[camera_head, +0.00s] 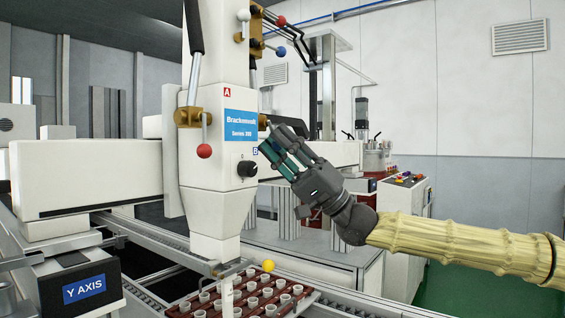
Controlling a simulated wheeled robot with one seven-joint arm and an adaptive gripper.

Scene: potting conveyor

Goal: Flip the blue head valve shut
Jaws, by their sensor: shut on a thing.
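The white dispensing head (217,185) stands left of centre. The lever and any blue knob are hidden behind the fingers, so the lever's angle cannot be told. On the head's left, another brass valve (188,117) has its lever hanging down with a red ball (204,151), near a red A label (227,92).
Below, a yellow ball (268,265) is near a dark red tray (187,309) of white cups. A control box (407,180) stands behind my arm.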

